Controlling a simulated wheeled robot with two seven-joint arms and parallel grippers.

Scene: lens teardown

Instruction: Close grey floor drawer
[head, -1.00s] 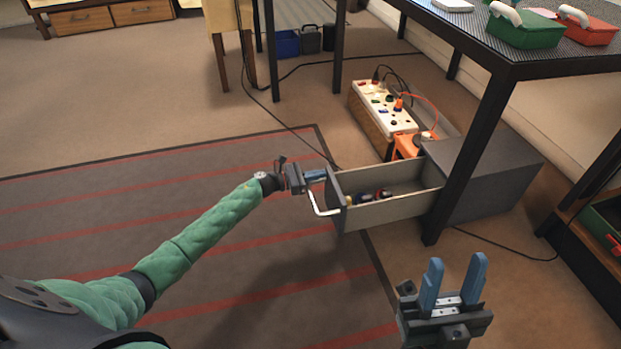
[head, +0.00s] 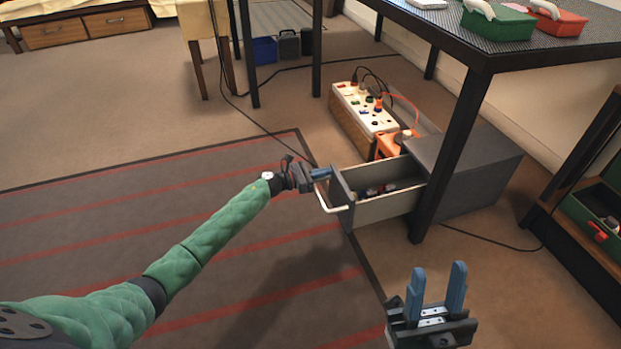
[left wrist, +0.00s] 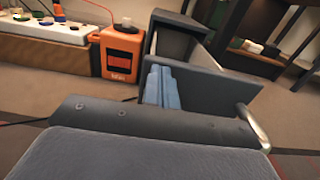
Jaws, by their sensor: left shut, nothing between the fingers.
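The grey floor drawer (head: 385,208) stands partly pulled out of its grey cabinet (head: 478,172), under the dark table. A few small tools (head: 378,190) lie inside it. Its front panel (head: 342,200) carries a pale bar handle (head: 322,200). My left gripper (head: 322,173) is shut and empty, its blue fingertips at the upper part of the drawer front, beside the handle. In the left wrist view the shut blue fingers (left wrist: 161,88) point at the front panel (left wrist: 205,88); contact is hard to confirm. My right gripper (head: 436,290) is open and empty at the lower right, away from the drawer.
A table leg (head: 452,150) stands close against the drawer's right side. An orange box (head: 390,143) and a power strip box (head: 364,110) sit behind the drawer. Cables cross the floor. The striped rug (head: 200,220) is clear of objects.

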